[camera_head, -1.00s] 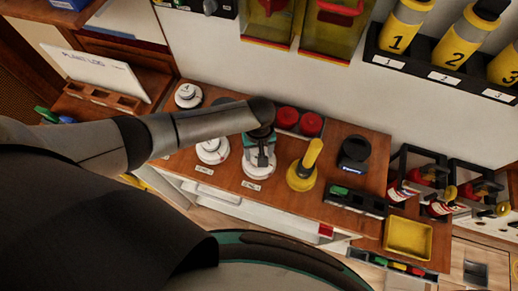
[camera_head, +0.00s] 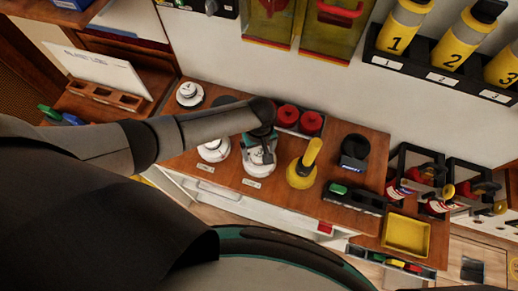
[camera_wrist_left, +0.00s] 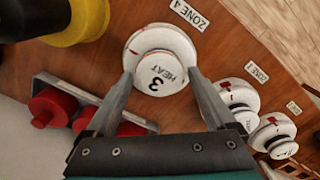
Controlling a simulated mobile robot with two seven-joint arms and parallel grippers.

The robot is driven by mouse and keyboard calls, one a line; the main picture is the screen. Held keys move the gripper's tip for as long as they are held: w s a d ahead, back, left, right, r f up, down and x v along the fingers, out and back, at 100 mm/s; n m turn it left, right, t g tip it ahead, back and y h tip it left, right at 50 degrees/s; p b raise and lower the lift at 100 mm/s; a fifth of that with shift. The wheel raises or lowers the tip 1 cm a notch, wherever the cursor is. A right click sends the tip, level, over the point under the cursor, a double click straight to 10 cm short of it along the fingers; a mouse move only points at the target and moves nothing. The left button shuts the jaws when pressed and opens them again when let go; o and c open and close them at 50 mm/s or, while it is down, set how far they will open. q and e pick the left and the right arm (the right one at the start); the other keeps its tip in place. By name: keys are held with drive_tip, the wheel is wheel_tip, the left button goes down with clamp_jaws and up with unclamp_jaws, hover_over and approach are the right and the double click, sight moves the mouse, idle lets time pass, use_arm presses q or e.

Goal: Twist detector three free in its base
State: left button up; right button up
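Detector three (camera_wrist_left: 162,73) is a white round heat detector, marked "HEAT" and "3", on a wider white base (camera_wrist_left: 165,40) with red marks at its left side. It also shows in the head view (camera_head: 260,160), partly under my left gripper (camera_head: 259,140). In the left wrist view the two grey fingers of this gripper (camera_wrist_left: 161,72) stand on opposite sides of the detector head and appear to touch it. The detector still sits against its base. I cannot see any gap between them. My right gripper is not in view.
Two more white detectors (camera_wrist_left: 237,98) (camera_wrist_left: 272,133) stand beside it on the wooden board. Red caps (camera_head: 311,123) in a holder lie close behind. A yellow-handled tool (camera_head: 303,168) stands to the right in the head view, with a yellow tray (camera_head: 407,235) farther right.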

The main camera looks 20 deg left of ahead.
sight(259, 153)
use_arm(q)
drive_tip(key=shift+o, duration=0.6)
drive_tip(key=shift+r, duration=0.15)
wheel_tip(259, 153, up, 12)
idle(0.3)
